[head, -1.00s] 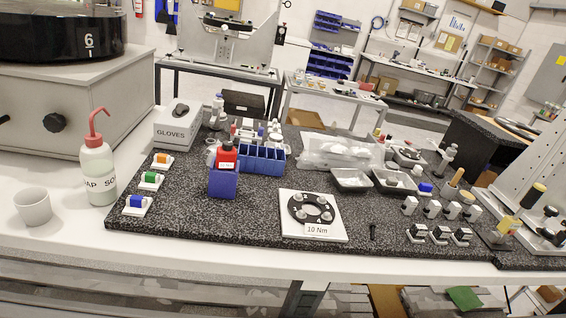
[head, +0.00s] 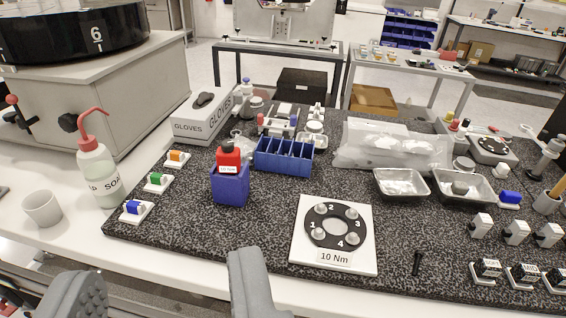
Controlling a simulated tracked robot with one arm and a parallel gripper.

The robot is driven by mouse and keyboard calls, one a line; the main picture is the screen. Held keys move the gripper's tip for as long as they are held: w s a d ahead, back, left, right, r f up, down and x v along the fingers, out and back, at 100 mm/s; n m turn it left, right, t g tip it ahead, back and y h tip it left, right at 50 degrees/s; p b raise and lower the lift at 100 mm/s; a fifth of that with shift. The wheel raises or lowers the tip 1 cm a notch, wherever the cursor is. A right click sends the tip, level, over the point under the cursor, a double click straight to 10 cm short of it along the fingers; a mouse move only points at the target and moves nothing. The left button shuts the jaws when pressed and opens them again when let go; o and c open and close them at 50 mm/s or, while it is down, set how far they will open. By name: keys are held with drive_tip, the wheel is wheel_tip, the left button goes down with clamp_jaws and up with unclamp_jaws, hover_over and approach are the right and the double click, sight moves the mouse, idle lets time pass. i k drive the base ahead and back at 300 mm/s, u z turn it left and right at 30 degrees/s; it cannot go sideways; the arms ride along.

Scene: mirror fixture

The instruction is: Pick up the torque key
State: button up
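My gripper (head: 165,272) is open at the bottom left of the head view, its two grey fingers wide apart with nothing between them. A red piece with a black top and a small white label (head: 229,160) stands upright in a blue holder (head: 231,190); it may be the torque key, but I cannot read the label. It is beyond my fingers, apart from them. A white plate (head: 305,248) marked 10 Nm carries a black ring (head: 334,242) with numbered bolts.
A blue divided bin (head: 284,157) stands right behind the holder. A soap bottle (head: 97,170), a cup (head: 42,209) and a glove box (head: 195,128) are at left. Metal trays (head: 400,186) and small blocks are at right. The speckled mat is bare in front of the holder.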

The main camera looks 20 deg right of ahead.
sight(228, 164)
drive_tip(key=z, duration=0.15)
drive_tip(key=i, duration=1)
drive_tip(key=u, duration=0.1)
